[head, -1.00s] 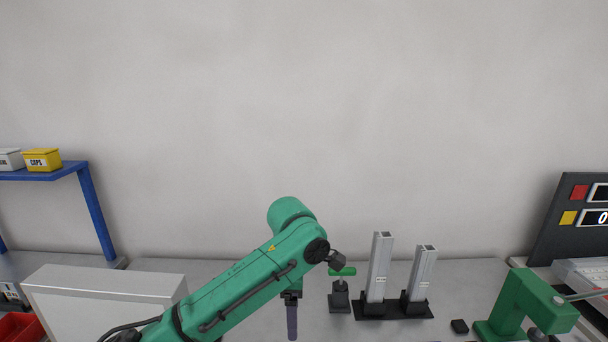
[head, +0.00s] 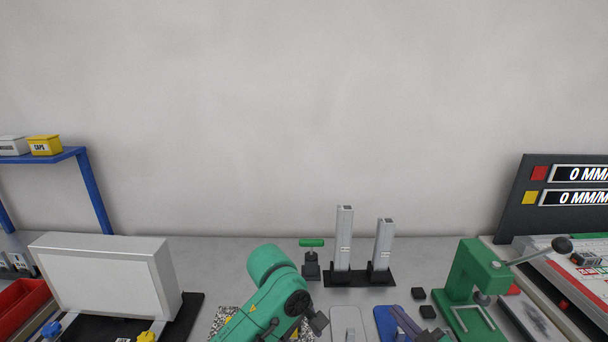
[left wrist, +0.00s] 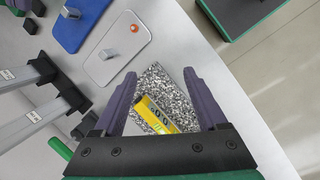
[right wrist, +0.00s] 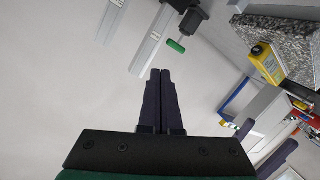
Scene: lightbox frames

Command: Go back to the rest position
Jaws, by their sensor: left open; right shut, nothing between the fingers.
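My left arm (head: 265,300) comes in at the bottom of the head view, and its gripper is hidden there. In the left wrist view my left gripper (left wrist: 160,76) is open, its purple fingers spread above a speckled stone plate (left wrist: 172,88) and a yellow device (left wrist: 155,115). Nothing is seen held in it. My right gripper (head: 400,316) shows partly at the bottom edge of the head view, over the blue plate (head: 384,320). In the right wrist view my right gripper (right wrist: 161,74) is shut, fingers together, with nothing between them.
Two upright metal profiles (head: 344,240) stand on a black base beside a green-handled clamp (head: 311,262). A green press (head: 468,275) stands right, before a display panel (head: 530,200). A grey box (head: 105,275) and red bin (head: 20,308) are left. Small black blocks (head: 418,293) lie between.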

